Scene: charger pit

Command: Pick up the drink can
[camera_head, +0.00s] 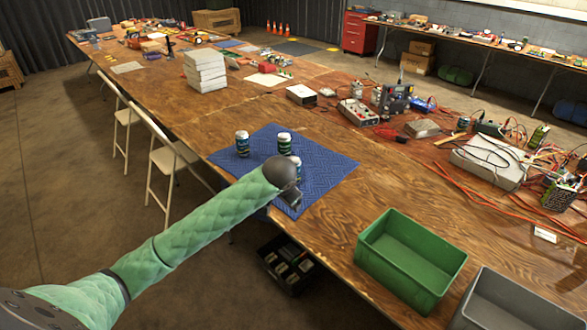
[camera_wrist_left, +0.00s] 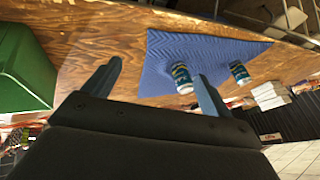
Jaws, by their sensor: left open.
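Several dark drink cans with pale tops stand on a blue quilted mat (camera_head: 325,160): a left can (camera_head: 242,144), a middle can (camera_head: 285,143), and a third can (camera_head: 296,162) partly hidden behind my left gripper (camera_head: 291,199). My left gripper is over the mat's near edge, open, with nothing seen between its fingers. In the left wrist view two cans show, a nearer one (camera_wrist_left: 181,78) and a farther one (camera_wrist_left: 239,72); the right finger stands beside the nearer can and overlaps the mat (camera_wrist_left: 158,70). Whether it touches a can, I cannot tell. My right gripper is out of view.
A green bin (camera_head: 367,245) and a grey bin (camera_head: 460,318) stand at the right front of the wooden table. A stack of white boxes (camera_head: 205,70) stands behind the mat. Electronics and cables crowd the right side. Folding chairs (camera_head: 165,160) stand along the left edge.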

